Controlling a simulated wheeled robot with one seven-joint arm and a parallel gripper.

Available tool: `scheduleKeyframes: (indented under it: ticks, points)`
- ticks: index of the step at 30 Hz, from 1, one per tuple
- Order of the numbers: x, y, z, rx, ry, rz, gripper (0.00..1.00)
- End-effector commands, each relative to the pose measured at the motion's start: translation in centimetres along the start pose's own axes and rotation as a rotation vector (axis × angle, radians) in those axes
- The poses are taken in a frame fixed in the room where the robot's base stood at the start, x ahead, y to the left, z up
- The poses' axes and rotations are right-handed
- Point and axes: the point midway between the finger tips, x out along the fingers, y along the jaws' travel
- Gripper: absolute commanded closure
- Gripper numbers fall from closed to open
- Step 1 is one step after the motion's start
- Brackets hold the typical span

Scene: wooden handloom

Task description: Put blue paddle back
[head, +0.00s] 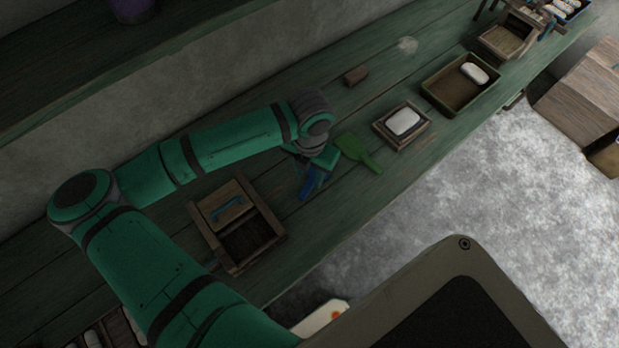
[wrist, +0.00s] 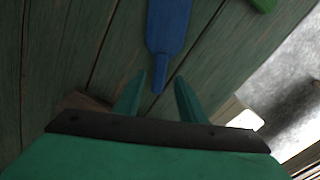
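The blue paddle (head: 309,186) lies on the green plank bench, partly hidden under my gripper in the head view. In the wrist view, the blue paddle (wrist: 168,28) has its narrow handle pointing toward my gripper (wrist: 160,80). My two fingers are apart, one on each side of the handle's end, with gaps showing. I cannot tell how far above the handle they are. In the head view, my gripper (head: 318,160) is just above the paddle. A green paddle (head: 358,152) lies right beside it, and its edge also shows in the wrist view (wrist: 262,4).
A wooden box (head: 278,226) with a blue-handled lid part stands to the left. To the right are a white block on a small wooden tray (head: 381,124), a green-rimmed tray (head: 432,96) and a brown block (head: 356,76). The bench's front edge runs close by.

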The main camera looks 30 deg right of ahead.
Motion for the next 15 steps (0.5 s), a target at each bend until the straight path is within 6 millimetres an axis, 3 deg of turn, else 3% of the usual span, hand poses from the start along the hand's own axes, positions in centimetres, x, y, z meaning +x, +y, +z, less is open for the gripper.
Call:
scheduleKeyframes:
  ticks: [6, 15]
  points:
    - [-4.5, 0.1, 0.0, 0.002, -0.001, 0.003, 0.63]
    - [-7.7, 0.0, 0.0, 0.000, 0.000, 0.002, 0.63]
